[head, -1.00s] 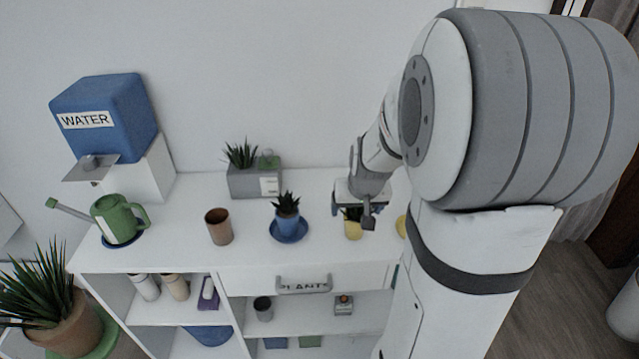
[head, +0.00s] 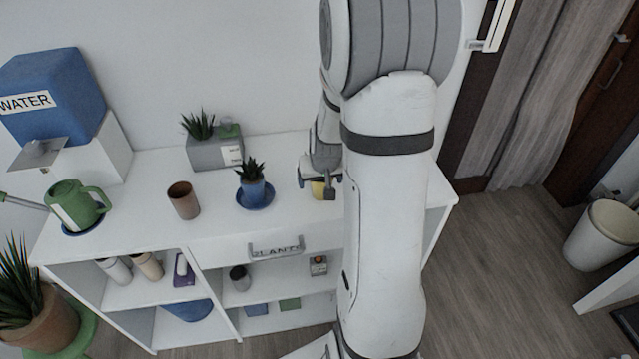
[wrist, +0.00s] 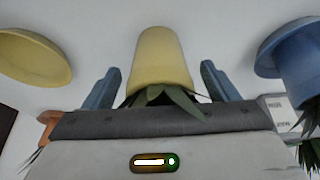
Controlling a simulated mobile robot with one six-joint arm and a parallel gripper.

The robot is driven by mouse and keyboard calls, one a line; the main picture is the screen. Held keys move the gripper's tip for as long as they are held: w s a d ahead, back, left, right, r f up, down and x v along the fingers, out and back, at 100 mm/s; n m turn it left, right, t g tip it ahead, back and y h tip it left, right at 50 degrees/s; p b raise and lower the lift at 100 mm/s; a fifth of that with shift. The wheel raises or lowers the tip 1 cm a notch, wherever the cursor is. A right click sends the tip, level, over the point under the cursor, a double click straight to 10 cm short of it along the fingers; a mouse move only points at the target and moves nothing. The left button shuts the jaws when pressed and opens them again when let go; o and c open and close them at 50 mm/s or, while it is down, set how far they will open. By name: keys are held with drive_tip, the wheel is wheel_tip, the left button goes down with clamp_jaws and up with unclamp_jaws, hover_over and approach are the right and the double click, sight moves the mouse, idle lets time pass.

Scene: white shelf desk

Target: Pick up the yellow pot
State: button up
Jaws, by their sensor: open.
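The yellow pot (wrist: 160,62) holds a small green plant and stands on the white desk top. In the wrist view it sits between the two blue fingers of my gripper (wrist: 160,90), which is open, with a gap on each side of the pot. In the head view the pot (head: 319,190) is partly hidden behind my gripper (head: 318,182), and my arm covers the area to its right.
A yellow saucer (wrist: 33,55) lies to one side of the pot in the wrist view. A blue pot (head: 252,191) on a blue saucer (head: 257,206) stands to its left in the head view. A grey planter (head: 216,152), brown cup (head: 184,200) and green watering can (head: 75,205) stand farther left.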

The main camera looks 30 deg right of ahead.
drive_tip(key=shift+c, duration=0.4)
drive_tip(key=c, duration=1.2)
